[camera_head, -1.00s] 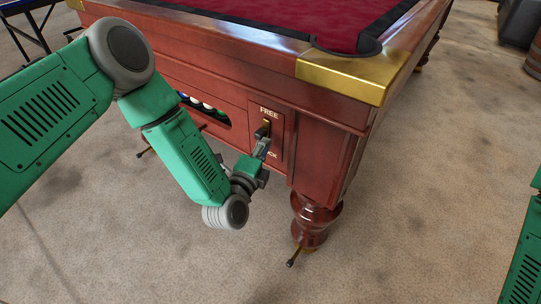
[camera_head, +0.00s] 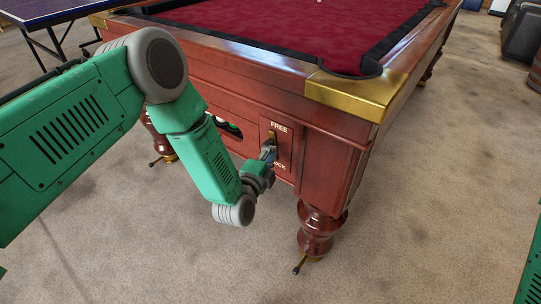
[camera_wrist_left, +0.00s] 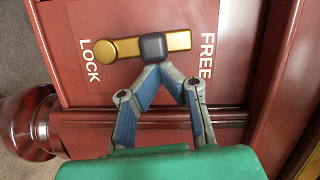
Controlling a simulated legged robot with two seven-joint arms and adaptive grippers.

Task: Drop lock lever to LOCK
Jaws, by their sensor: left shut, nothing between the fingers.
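The lock lever (camera_wrist_left: 127,47) is a gold bar with a round gold end and a dark square block on it. It is mounted on a red panel (camera_wrist_left: 180,85) on the pool table's side, between the words FREE and LOCK. In the head view the lever (camera_head: 271,136) shows just under FREE, and my gripper partly covers LOCK below. My left gripper (camera_wrist_left: 160,68) is shut and empty, its fingertips together right beside the dark block; I cannot tell if they touch it. It also shows in the head view (camera_head: 268,152). My right gripper is out of view.
The pool table (camera_head: 225,62) has a brass corner (camera_head: 355,95) and a turned leg (camera_head: 318,232) close to the panel. A ball opening (camera_head: 230,128) lies left of the panel. A blue table (camera_head: 45,10) stands far left. The carpet in front is clear.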

